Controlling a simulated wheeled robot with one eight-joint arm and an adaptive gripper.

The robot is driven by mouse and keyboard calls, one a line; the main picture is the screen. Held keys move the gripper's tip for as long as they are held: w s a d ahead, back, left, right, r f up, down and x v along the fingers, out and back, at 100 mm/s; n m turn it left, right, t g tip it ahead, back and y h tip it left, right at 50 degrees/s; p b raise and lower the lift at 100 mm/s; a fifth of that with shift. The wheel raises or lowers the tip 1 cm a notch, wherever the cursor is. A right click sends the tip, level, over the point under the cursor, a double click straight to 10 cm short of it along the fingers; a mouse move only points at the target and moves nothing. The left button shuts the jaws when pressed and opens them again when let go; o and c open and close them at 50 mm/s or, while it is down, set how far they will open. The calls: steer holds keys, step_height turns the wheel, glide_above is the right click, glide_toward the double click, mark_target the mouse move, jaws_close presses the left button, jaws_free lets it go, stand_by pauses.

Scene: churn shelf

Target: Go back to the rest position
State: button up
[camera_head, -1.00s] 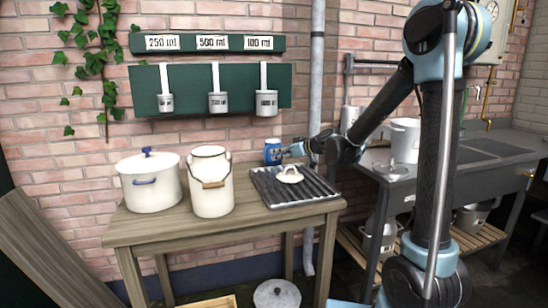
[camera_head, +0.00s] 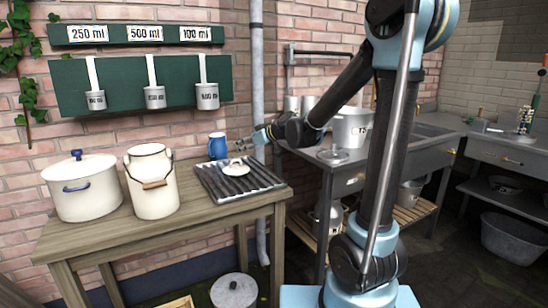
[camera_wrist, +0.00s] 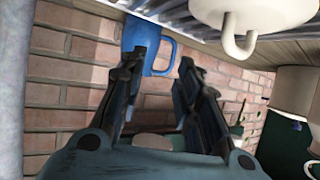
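My gripper (camera_head: 240,143) is above the back right of the dark ridged tray on the wooden table. In the wrist view its two dark fingers (camera_wrist: 166,55) are apart with nothing held between them. A blue mug (camera_head: 217,146) stands behind the tray, left of my gripper. The mug also shows in the wrist view (camera_wrist: 155,50), beyond the fingertips and partly hidden by one finger. A white lid (camera_head: 231,169) with a handle lies on the ridged tray (camera_head: 247,187), below my gripper; it shows at the top of the wrist view (camera_wrist: 265,14).
A white lidded pot (camera_head: 80,190) and a white milk can (camera_head: 152,190) stand left on the wooden table (camera_head: 110,235). Measuring cups (camera_head: 155,98) hang on the green wall board. A grey pipe (camera_head: 257,80) runs up the wall behind my gripper. A grey counter with a sink stands right.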

steer(key=s+d+f+m+h, duration=0.2)
steer(key=s+d+m+h, duration=0.3)
steer(key=d, duration=0.7)
steer(key=s+d+f+m+h, duration=0.1)
steer(key=s+d+m+h, duration=0.15)
steer(key=s+d, duration=0.7)
steer(key=s+d+f+m+h, duration=0.2)
steer(key=s+d+m+h, duration=0.15)
steer(key=d, duration=1.15)
steer(key=s+f+g, duration=0.4)
steer(key=s+f, duration=0.6)
steer(key=s, duration=0.5)
steer(key=shift+a+f, duration=0.3)
steer(key=shift+a, duration=0.1)
steer(key=shift+a, duration=0.1)
